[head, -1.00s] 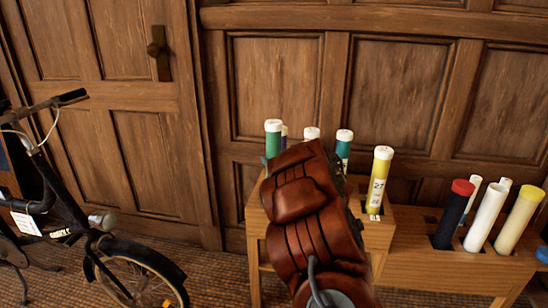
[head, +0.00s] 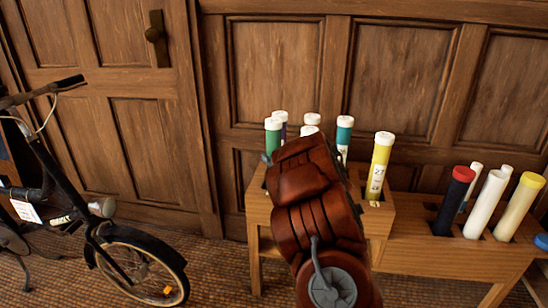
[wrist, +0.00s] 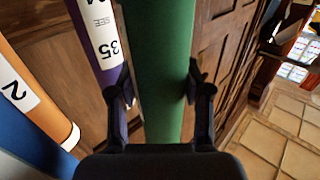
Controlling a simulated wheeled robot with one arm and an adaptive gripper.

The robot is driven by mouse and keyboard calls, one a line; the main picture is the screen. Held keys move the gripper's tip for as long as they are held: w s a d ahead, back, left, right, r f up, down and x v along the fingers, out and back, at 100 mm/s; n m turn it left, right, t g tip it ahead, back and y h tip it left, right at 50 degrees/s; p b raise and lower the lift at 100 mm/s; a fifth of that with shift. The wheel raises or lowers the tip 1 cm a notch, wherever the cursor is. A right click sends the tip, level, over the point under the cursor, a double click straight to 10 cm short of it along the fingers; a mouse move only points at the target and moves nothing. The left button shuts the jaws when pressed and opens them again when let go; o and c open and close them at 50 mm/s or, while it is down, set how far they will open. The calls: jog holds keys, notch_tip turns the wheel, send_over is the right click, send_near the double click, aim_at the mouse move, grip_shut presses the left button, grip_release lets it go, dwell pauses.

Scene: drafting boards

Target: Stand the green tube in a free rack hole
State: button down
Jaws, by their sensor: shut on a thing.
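The green tube (head: 272,139) has a white cap and stands upright at the left end of the left wooden rack (head: 258,212) in the head view. My gripper (wrist: 160,92) is shut on the green tube, which shows between its fingers in the wrist view (wrist: 160,50). My arm hides most of the gripper and the tube's lower end in the head view, so I cannot tell whether it is seated in a hole. The right rack (head: 450,260) has a dark hole (head: 431,207) that looks free, beside the red-capped black tube.
A purple tube (wrist: 97,45) is close beside the held tube. The left rack also holds a teal tube (head: 344,135) and a yellow tube (head: 379,165). A red-capped black tube (head: 451,205) and white tubes stand right. A bicycle (head: 75,195) stands left; panelled wall behind.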

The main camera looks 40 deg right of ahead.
jog(key=shift+c, duration=2.1)
grip_release()
jog(key=s+a, duration=0.1)
jog(key=s, duration=0.6)
jog(key=shift+s+a, duration=0.2)
